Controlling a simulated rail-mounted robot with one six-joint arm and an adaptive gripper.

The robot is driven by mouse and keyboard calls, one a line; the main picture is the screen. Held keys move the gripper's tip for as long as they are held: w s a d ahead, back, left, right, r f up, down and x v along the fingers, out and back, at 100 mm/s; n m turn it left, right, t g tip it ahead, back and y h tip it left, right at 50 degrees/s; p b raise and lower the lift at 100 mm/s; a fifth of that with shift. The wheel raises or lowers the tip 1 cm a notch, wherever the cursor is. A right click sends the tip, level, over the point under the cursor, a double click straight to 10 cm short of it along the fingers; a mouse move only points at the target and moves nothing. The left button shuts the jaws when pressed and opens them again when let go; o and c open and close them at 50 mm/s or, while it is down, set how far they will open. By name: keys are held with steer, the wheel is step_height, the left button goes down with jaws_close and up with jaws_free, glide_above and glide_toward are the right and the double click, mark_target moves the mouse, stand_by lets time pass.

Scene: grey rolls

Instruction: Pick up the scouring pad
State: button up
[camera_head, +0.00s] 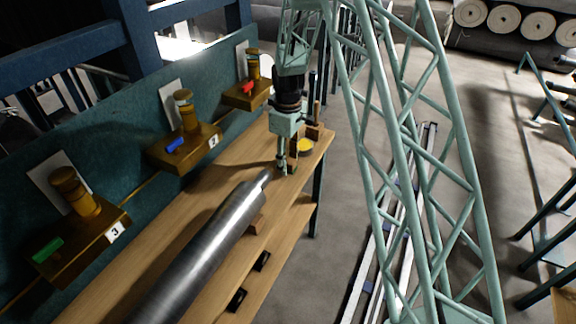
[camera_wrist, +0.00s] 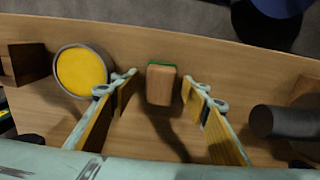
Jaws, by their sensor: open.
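The scouring pad (camera_wrist: 161,84) looks like a small wooden block with a thin green layer along its far edge. It lies on the wooden bench top in the wrist view. My gripper (camera_wrist: 160,80) is open, with one finger on each side of the block and a gap visible on both sides. I cannot tell the height of the fingertips above the bench. In the head view my gripper (camera_head: 284,164) points down over the far end of the bench, and the pad cannot be made out clearly there.
A round dark tin with yellow contents (camera_wrist: 80,72) sits close left of my gripper. A dark cylinder end (camera_wrist: 284,122) lies to the right. In the head view a long metal roll (camera_head: 205,245) lies along the bench (camera_head: 150,222). Numbered wooden stations (camera_head: 183,150) line the left wall.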

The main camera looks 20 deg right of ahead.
steer(key=c, duration=1)
steer(key=shift+r, duration=0.15)
steer(key=shift+r+p, duration=0.45)
steer(key=shift+r, duration=1.25)
steer(key=s, duration=0.5)
steer(key=s+r, duration=0.1)
steer(key=s, duration=0.4)
steer(key=s+d+p, duration=0.1)
steer(key=s, duration=0.5)
steer(key=shift+r, duration=0.15)
steer(key=shift+o, duration=0.6)
steer(key=shift+r, duration=0.1)
step_height(320, 180, up, 16)
steer(key=n+p, duration=0.1)
steer(key=p, duration=1.1)
steer(key=shift+w+d+r+n, duration=0.15)
steer(key=shift+w+d+n, duration=0.05)
steer(key=shift+n, duration=0.2)
